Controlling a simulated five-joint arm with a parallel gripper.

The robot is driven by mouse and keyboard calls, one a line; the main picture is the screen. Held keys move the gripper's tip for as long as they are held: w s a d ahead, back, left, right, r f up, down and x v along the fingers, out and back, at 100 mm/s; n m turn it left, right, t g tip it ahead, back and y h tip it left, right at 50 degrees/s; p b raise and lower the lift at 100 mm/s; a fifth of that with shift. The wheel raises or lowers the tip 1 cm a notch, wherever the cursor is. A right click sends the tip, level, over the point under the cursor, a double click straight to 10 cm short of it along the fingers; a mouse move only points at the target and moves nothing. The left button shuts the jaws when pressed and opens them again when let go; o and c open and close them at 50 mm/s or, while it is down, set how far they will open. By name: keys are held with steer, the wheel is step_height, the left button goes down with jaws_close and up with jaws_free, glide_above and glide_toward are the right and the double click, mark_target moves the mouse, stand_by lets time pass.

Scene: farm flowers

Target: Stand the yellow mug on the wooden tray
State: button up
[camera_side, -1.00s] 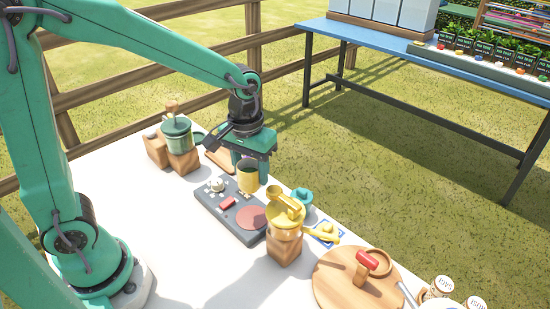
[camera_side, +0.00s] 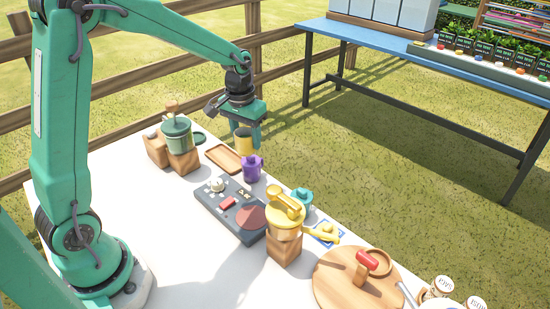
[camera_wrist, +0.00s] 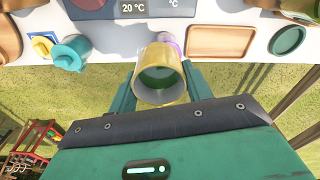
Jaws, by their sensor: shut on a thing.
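My gripper (camera_side: 247,127) is shut on the yellow mug (camera_side: 243,145) and holds it in the air near the far edge of the table. In the wrist view the mug (camera_wrist: 160,97) is between my fingers, its open mouth facing the camera and its inside looking greenish. The wooden tray (camera_side: 216,148) is a low, empty rectangle on the table, left of the mug in the side view. In the wrist view the tray (camera_wrist: 222,57) is to the right of the mug.
A purple mug (camera_side: 252,171) stands just in front of the held mug; it is partly hidden in the wrist view. A grey control panel (camera_side: 238,228), a yellow-topped pot on a wooden block (camera_side: 284,247), and a green pot (camera_side: 177,140) stand nearby. A green coaster (camera_wrist: 288,40) lies beside the tray.

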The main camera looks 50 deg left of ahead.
steer(key=a+f, duration=0.2)
steer(key=a, duration=0.2)
steer(key=w+a+f, duration=0.1)
steer(key=a+f, duration=0.1)
steer(key=a, duration=0.1)
steer(key=w+a+f, duration=0.1)
steer(key=a+f, duration=0.2)
steer(key=a, duration=0.1)
steer(key=shift+w+a, duration=0.1)
steer(key=shift+a, duration=0.2)
steer(key=shift+f, duration=2)
steer(key=o, duration=1.1)
steer(key=shift+f, duration=0.15)
steer(key=r, duration=0.8)
steer(key=s+r, duration=0.1)
steer(key=r, duration=0.3)
steer(key=shift+r, duration=0.15)
steer(key=shift+d, duration=0.1)
